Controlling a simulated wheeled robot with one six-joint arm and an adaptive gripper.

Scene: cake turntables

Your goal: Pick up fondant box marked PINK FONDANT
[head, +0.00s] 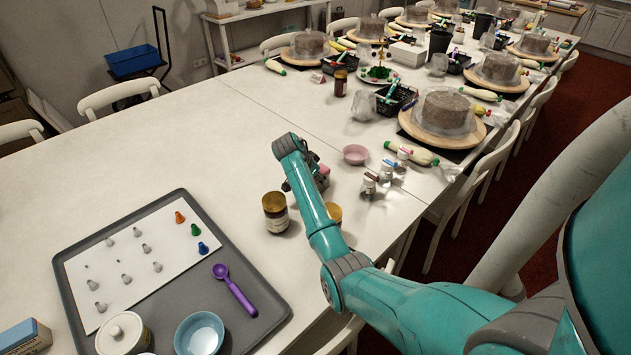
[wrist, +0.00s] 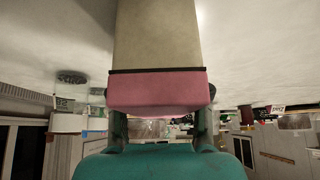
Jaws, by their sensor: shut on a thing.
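The fondant box is beige with a pink band (wrist: 157,92) and fills the middle of the wrist view. No lettering on it can be read. My gripper (wrist: 160,112) has one finger on each side of the pink part and is shut on it. In the head view, my gripper (head: 305,183) is mostly hidden behind my teal arm, over the white table. A small pink patch of the box (head: 323,170) shows just right of the wrist. I cannot tell whether the box touches the table.
A brown jar with a gold lid (head: 275,212) stands left of my arm, and another gold lid (head: 334,212) shows right beside it. Small bottles (head: 369,184) and a pink bowl (head: 355,154) are to the right. A grey tray (head: 262,318) lies front left. The table's left middle is clear.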

